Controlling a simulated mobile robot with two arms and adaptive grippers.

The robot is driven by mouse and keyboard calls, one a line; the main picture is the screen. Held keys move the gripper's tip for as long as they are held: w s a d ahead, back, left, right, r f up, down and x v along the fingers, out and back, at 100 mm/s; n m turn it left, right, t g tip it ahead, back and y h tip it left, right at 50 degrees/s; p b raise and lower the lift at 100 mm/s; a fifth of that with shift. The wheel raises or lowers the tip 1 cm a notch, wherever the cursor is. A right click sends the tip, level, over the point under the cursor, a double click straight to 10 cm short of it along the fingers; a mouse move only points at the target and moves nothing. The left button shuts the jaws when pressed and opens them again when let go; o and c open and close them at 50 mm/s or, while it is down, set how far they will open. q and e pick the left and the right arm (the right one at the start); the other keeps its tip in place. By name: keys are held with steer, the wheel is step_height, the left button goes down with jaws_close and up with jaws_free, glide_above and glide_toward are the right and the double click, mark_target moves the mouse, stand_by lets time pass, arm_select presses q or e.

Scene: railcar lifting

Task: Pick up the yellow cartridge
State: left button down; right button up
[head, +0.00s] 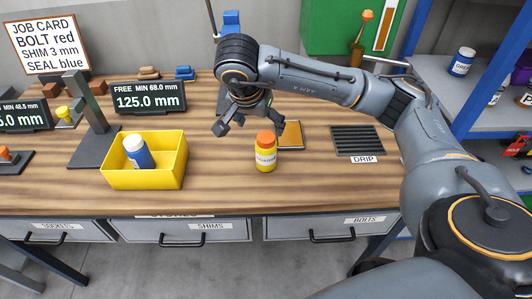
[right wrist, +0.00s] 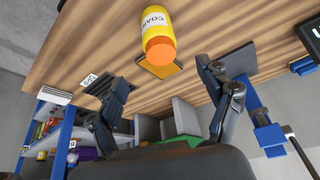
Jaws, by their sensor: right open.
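The yellow cartridge (head: 266,162) is a yellow bottle with an orange cap and a white label. It stands upright on the wooden bench, in front of a small orange-topped plate. My right gripper (head: 245,120) is open and empty, above and behind the cartridge, slightly to its left in the head view. In the right wrist view the cartridge (right wrist: 153,25) shows at the top, beyond the open fingers (right wrist: 165,77) and apart from them. My left gripper is not in view.
A yellow bin (head: 145,175) holding a blue-and-white bottle (head: 137,152) stands left of the cartridge. A black DRIP grate (head: 357,140) lies to the right. A gauge stand (head: 95,140) and displays stand at the left. Bare bench lies between bin and cartridge.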

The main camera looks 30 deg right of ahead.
mark_target(265, 140)
steer(key=p+x, duration=0.1)
steer(key=x, duration=0.5)
steer(key=shift+d+f, duration=0.1)
steer(key=shift+f, duration=0.3)
steer(key=shift+w+d+f+p, duration=0.15)
steer(key=shift+f+p, duration=0.4)
steer(key=shift+p, duration=0.15)
steer(key=p+x, duration=0.1)
steer(key=x, duration=0.2)
steer(key=shift+f+p, duration=0.3)
steer(key=shift+f, duration=0.05)
steer(key=shift+w+d+f, duration=0.1)
steer(key=shift+d+f, duration=0.05)
steer(key=shift+f, duration=0.2)
steer(key=c, duration=1.4)
steer(key=shift+r, duration=0.1)
